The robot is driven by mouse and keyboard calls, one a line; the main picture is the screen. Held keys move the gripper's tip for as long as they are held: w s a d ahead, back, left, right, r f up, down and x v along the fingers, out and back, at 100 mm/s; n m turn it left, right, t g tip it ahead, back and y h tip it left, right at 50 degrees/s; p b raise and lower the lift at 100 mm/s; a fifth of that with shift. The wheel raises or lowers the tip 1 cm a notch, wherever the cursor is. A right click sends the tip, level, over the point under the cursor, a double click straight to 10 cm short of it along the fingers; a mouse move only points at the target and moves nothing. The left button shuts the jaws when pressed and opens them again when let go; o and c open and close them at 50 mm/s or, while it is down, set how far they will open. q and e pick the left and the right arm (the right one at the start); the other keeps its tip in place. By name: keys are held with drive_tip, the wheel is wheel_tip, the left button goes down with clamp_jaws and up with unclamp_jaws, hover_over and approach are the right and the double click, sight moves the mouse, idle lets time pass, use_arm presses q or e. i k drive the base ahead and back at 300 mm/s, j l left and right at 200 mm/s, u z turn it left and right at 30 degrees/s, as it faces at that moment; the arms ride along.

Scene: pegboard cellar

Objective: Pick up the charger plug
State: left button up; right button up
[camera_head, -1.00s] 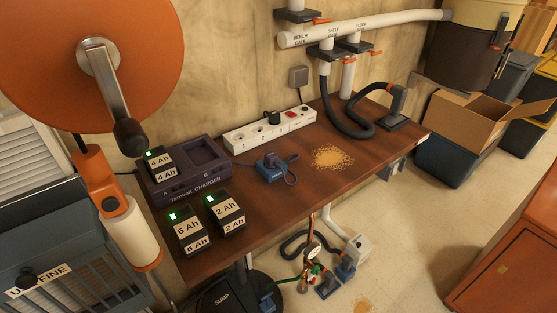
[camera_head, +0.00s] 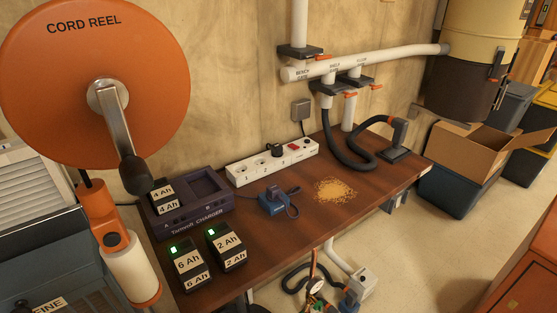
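A blue block-shaped piece with a dark looped cord (camera_head: 273,201) lies on the brown bench, in front of the white power strip; it may be the charger plug. A small black plug (camera_head: 278,150) sits in the power strip (camera_head: 243,173). The dark Tarnsill charger (camera_head: 205,219) stands to the left on the bench, with a 4 Ah battery (camera_head: 164,197) in its left bay and its right bay empty. Neither of my grippers is in view.
The 6 Ah (camera_head: 189,266) and 2 Ah (camera_head: 227,247) batteries stand at the bench's front left. Sawdust (camera_head: 335,190) and a black hose (camera_head: 352,160) lie to the right. The orange cord reel (camera_head: 60,85) and its crank loom at the left. Bare bench (camera_head: 290,236) shows in front of the blue piece.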

sight(273, 191)
drive_tip(key=i+l, duration=0.1)
drive_tip(key=l, duration=0.2)
drive_tip(key=i+l+u, duration=0.1)
drive_tip(key=u, duration=0.25)
drive_tip(key=l+u, duration=0.55)
drive_tip(key=u, duration=0.7)
